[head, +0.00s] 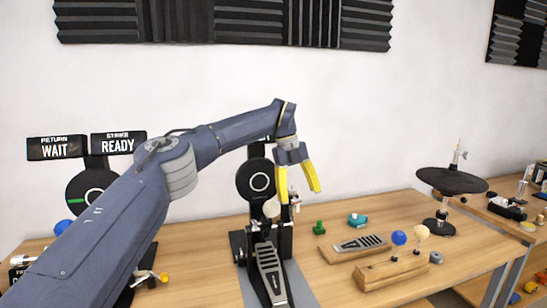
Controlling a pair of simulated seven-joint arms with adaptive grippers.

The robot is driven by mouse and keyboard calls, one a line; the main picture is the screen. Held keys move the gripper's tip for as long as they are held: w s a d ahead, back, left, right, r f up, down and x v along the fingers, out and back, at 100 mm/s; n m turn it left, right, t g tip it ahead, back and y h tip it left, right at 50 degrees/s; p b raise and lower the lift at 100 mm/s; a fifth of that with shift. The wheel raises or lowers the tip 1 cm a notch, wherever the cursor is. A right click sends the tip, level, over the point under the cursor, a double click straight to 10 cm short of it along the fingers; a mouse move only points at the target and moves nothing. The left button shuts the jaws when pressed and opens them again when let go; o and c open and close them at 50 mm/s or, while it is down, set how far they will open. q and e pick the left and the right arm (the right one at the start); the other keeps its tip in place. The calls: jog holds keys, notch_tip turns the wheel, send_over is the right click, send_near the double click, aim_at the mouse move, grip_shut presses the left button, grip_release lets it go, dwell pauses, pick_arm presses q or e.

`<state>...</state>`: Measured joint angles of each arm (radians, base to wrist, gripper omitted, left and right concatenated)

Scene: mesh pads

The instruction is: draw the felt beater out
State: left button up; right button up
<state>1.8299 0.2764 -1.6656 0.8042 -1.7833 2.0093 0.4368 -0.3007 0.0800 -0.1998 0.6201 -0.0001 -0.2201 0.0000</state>
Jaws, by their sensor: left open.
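My left gripper (301,196) reaches in from the left over the table, with its two yellow fingers open and pointing down. Nothing is clearly held between them. A pedal (270,274) stands below it, with a cream beater head (271,208) in front of a round black pad (255,180). The gripper is just right of that head; whether they touch is unclear. A wooden block (392,271) at right holds a blue ball-headed beater (398,238) and a cream one (421,231). I cannot tell which is felt. My right gripper is not in view.
A separate pedal plate (361,243) lies on a wooden board behind the block. A green knob (319,227) and a teal piece (357,219) stand nearby. A black pad on a stand (451,181) is at right. Signs read WAIT (56,148) and READY (118,143).

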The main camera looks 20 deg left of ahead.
aim_at(272, 202)
pick_arm(q)
jog(key=s+a+r+n+y, duration=0.2)
jog(key=a+r+n+y, duration=0.15)
jog(key=a+r, duration=0.65)
jog(key=shift+t+h, duration=0.25)
jog(key=shift+t, duration=0.05)
jog(key=f, duration=0.5)
jog(key=d+f, duration=0.1)
jog(key=f, duration=0.4)
jog(key=d+f, duration=0.1)
jog(key=f, duration=0.4)
jog(key=shift+s+d+f, duration=0.2)
jog(key=shift+s+f, duration=0.05)
jog(key=c, duration=1.4)
